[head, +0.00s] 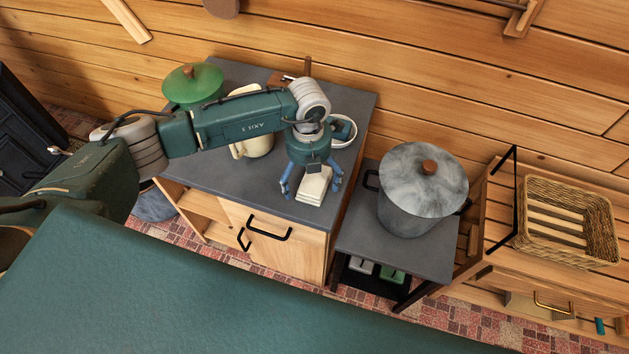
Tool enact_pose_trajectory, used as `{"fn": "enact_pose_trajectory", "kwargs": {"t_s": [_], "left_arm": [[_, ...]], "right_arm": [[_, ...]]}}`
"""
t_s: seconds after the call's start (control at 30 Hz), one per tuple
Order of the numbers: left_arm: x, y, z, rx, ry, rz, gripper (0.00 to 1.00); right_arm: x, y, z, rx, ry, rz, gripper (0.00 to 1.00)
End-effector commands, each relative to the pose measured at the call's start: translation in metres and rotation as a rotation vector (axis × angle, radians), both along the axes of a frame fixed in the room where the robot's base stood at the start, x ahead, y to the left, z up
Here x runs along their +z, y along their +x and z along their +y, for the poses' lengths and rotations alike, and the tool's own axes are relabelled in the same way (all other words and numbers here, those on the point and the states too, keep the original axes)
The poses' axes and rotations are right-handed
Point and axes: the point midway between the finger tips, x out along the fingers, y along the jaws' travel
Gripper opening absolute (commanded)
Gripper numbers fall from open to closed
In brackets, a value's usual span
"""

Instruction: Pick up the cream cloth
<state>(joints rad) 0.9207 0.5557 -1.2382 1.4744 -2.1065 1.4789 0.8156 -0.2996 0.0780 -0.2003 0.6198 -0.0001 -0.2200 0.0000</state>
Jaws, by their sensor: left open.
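The cream cloth (313,190) lies folded on the dark grey counter top (240,192), close to its front right edge. My left gripper (311,190) points down at the cloth from above, with its blue fingers spread on either side of it. It is open, and the gripper body hides the back part of the cloth. I cannot tell whether the fingers touch the cloth or the counter. My right gripper is not in view.
A cream jug (256,146), a green lidded pot (192,84) and a white bowl (344,131) stand on the counter behind my arm. A large grey pot (412,208) stands on a lower table at right. A wicker basket (600,222) sits farther right.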

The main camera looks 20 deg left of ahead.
Motion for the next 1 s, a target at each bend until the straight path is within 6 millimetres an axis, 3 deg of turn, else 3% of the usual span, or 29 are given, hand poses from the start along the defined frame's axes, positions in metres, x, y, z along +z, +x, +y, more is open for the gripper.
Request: {"fn": "enact_pose_trajectory", "kwargs": {"t_s": [0.07,0.33,0.77,1.0], "left_arm": [[0.000,0.000,0.000,0.000,0.000,0.000,0.97],[0.000,0.000,0.000,0.001,0.000,0.001,0.48],[0.008,0.001,0.000,0.002,0.000,0.000,0.47],[0.047,0.002,0.000,0.000,-0.002,-0.005,0.47]], "right_arm": [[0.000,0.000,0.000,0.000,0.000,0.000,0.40],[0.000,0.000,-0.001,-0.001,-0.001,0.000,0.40],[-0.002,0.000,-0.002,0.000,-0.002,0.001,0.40],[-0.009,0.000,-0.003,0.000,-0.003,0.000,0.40]]}}
